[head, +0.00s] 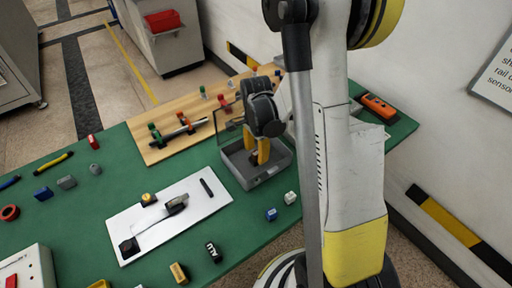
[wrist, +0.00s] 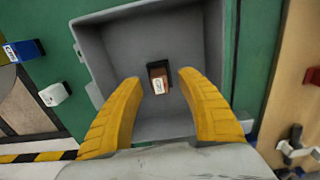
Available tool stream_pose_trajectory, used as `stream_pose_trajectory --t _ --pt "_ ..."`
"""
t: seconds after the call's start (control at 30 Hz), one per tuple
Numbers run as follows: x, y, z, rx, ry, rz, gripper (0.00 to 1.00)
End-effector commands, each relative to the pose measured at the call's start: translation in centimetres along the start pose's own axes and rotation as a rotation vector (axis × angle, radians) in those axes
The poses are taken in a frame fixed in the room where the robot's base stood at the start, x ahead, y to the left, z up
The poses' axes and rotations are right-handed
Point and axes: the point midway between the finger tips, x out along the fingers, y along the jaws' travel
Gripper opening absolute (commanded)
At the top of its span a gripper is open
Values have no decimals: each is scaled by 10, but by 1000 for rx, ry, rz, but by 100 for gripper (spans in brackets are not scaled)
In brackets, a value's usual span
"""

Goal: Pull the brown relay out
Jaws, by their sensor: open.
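The brown relay (wrist: 158,77) sits inside a grey open box (wrist: 105,62), near the middle of its floor, with a pale label on its face. In the wrist view my gripper (wrist: 157,83) has its two yellow fingers apart, one on each side of the relay, with a gap to it on both sides. In the head view my gripper (head: 260,152) points down into the grey box (head: 273,179) on the green table. The relay is mostly hidden behind the fingers there. I cannot tell how far above it the fingertips are.
A blue block (head: 271,214) and a white block (head: 290,197) lie in front of the box. A wooden board (head: 160,150) with clips and a rod is behind left. A white plate (head: 128,219) lies to the left. An orange device (head: 378,107) is at the right.

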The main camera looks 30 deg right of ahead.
Motion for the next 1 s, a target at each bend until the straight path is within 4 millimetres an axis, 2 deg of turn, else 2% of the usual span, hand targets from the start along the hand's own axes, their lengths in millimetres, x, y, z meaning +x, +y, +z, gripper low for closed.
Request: stream_pose_trajectory --t 0.33,0.37,0.4,0.5,0.67,0.7,0.73,1.0 --pt "5 0 0 0 0 0 45" --pt "4 0 0 0 0 0 41" --pt "4 0 0 0 0 0 28" --pt "4 0 0 0 0 0 0" --pt "4 0 0 0 0 0 0" --pt "4 0 0 0 0 0 9" --pt "4 0 0 0 0 0 0" --pt "4 0 0 0 0 0 0"
